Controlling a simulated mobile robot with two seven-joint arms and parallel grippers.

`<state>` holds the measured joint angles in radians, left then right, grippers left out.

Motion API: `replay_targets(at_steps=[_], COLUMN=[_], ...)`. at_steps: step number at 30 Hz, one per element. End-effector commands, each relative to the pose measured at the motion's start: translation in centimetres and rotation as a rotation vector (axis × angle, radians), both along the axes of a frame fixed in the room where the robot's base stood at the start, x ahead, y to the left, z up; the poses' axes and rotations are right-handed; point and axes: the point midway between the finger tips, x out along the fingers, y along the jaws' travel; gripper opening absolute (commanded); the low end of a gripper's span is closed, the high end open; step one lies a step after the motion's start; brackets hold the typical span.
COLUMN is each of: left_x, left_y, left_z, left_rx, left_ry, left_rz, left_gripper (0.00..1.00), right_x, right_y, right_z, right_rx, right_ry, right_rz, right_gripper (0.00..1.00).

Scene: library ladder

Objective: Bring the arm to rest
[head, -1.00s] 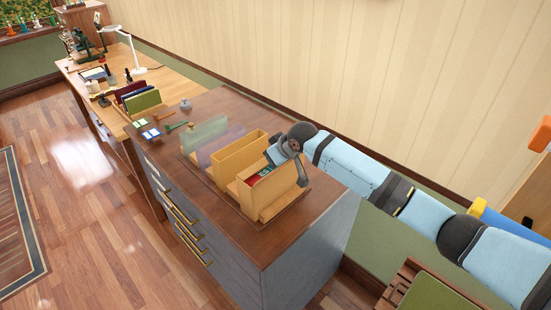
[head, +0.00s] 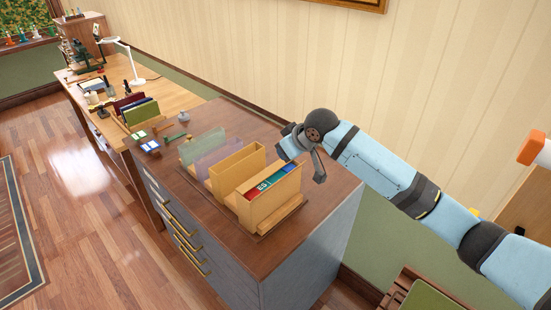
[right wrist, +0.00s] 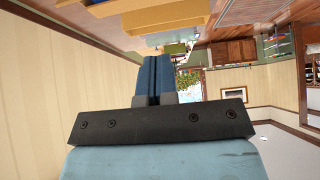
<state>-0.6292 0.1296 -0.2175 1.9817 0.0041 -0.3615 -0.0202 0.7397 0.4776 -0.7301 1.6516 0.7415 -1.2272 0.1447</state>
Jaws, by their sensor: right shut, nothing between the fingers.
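My right arm comes in from the right in the head view. Its gripper (head: 319,166) is behind and to the right of the front wooden file box, above the cabinet top, apart from the box. In the right wrist view the two blue fingers (right wrist: 153,80) lie together with nothing between them. The front wooden box (head: 262,207) stands on the cabinet and holds items with red, teal and blue top edges (head: 275,181). My left gripper is not in view.
The grey cabinet (head: 312,253) has a brown wooden top. A second wooden box (head: 236,170) and translucent dividers (head: 205,147) stand behind the front box. A desk (head: 150,82) with a white lamp (head: 128,62) is farther back. The wall is close behind the cabinet.

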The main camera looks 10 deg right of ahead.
Motion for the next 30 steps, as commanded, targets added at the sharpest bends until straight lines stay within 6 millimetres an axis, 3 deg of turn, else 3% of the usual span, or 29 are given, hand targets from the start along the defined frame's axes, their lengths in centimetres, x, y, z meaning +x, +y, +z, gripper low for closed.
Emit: replay_targets(at_steps=[7, 11, 14, 20, 25, 30], left_x=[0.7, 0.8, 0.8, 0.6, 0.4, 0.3], left_y=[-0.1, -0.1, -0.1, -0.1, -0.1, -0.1], left_z=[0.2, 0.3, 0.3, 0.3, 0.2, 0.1], left_rx=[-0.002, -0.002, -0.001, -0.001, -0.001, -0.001], left_ry=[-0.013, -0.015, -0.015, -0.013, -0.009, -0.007], left_rz=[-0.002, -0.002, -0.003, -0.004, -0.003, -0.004], left_gripper=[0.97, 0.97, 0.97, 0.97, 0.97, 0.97], right_x=[-0.9, -1.7, -3.2, -8.6, -14.2, -20.6], right_y=[-0.5, 0.1, 1.1, 2.9, 3.1, 2.1], right_z=[1.0, -0.6, -3.6, -11.2, -16.6, -21.0], right_rx=[0.000, 0.019, 0.058, 0.162, 0.224, 0.246], right_ry=[0.000, -0.002, -0.016, -0.069, -0.121, -0.173], right_rz=[0.000, 0.003, 0.005, -0.025, -0.084, -0.161], right_gripper=[0.00, 0.00, 0.00, 0.00, 0.00, 0.00])
